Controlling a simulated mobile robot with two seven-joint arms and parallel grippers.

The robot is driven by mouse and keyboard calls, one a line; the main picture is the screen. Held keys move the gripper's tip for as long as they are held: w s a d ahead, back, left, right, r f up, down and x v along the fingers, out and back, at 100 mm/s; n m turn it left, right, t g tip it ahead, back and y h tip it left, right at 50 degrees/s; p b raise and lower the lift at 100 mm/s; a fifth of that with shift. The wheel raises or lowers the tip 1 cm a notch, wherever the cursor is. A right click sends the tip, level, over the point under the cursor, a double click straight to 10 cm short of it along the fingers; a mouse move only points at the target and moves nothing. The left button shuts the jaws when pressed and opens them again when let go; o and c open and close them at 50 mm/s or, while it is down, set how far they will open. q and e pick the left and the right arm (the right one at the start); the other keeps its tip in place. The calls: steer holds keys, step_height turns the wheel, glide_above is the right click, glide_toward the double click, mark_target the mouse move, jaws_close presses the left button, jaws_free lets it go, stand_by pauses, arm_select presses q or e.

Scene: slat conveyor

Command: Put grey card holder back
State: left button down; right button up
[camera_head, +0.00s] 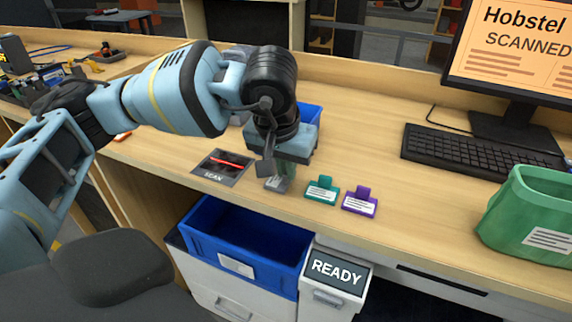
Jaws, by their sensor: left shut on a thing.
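The grey card holder (277,184) with a white label shows at the desk's front part, left of a teal card holder (322,190) and a purple card holder (360,202). My left gripper (275,172) points down from above and is shut on the grey card holder. The gripper hides the upper part of the holder. I cannot tell whether the holder touches the desk. My right gripper is not in view.
A dark scan pad (222,167) with a red line lies left of the gripper. A blue bin (310,115) is partly hidden behind it. An open blue drawer bin (243,240) and a READY panel (337,272) are below. A keyboard (460,153), monitor (525,60) and green bag (527,215) stand right.

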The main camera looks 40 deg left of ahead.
arm_select(q)
steer(key=c, duration=1.6)
jaws_free()
steer(key=shift+o, duration=0.2)
steer(key=shift+s+r, duration=0.1)
steer(key=shift+r, duration=0.5)
steer(key=v, duration=1.1)
steer(key=shift+p, duration=0.45)
